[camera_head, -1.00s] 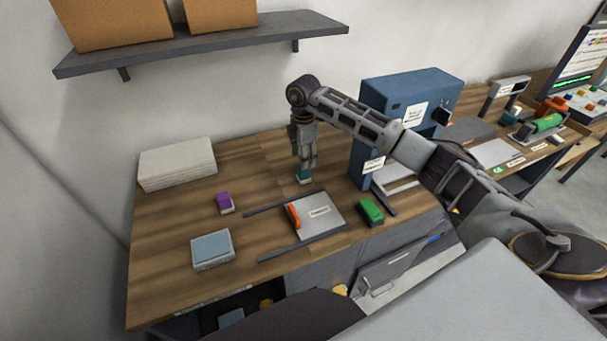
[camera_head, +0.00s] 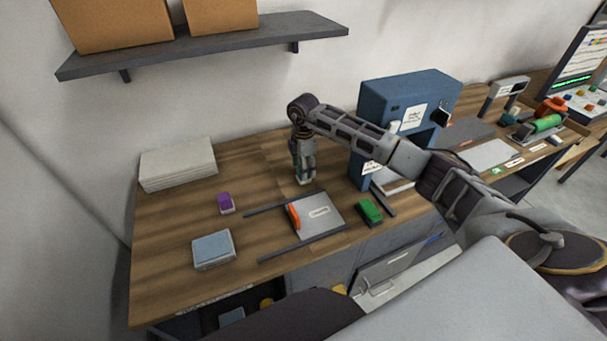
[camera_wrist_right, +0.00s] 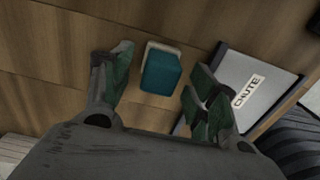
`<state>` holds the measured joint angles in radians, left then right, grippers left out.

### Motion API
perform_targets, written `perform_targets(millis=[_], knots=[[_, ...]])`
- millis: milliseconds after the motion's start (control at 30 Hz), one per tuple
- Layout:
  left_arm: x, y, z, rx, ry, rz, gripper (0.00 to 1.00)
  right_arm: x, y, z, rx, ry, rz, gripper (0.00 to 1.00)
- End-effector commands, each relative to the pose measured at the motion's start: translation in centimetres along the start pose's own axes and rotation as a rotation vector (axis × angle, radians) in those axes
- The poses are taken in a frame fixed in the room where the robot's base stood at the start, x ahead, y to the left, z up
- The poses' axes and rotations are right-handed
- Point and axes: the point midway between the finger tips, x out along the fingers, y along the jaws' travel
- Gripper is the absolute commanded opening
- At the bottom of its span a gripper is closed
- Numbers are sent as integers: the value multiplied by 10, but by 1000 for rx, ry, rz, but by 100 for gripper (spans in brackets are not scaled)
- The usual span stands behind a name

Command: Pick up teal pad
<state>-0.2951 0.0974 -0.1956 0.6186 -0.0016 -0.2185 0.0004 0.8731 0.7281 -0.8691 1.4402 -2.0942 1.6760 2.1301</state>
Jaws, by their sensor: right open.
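The teal pad (camera_wrist_right: 161,72) is a small teal block with a pale base, lying on the wooden desk. In the right wrist view it sits between the two fingers of my right gripper (camera_wrist_right: 158,90), with a gap to each finger. In the head view my right gripper (camera_head: 305,180) points down at the desk, low over the spot where the pad lies, and hides the pad. The right gripper is open. My left gripper does not show in either view.
A grey plate labelled CHUTE (camera_head: 318,215) with an orange piece (camera_head: 293,216) lies in front. A purple pad (camera_head: 226,202), a green pad (camera_head: 370,211) and a blue-grey box (camera_head: 213,249) stand around. A blue machine (camera_head: 405,100) stands close to my right arm.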

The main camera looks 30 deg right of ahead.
Motion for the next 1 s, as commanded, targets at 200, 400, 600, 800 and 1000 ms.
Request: perform_targets(millis=[200, 400, 600, 800, 1000], knots=[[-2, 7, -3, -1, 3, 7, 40, 14, 0, 0, 0, 0, 1, 59], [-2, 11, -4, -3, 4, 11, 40, 14, 0, 0, 0, 0, 1, 59], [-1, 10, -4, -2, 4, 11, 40, 14, 0, 0, 0, 0, 1, 59], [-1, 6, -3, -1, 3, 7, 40, 14, 0, 0, 0, 0, 1, 40], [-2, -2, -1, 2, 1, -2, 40, 14, 0, 0, 0, 0, 1, 14]])
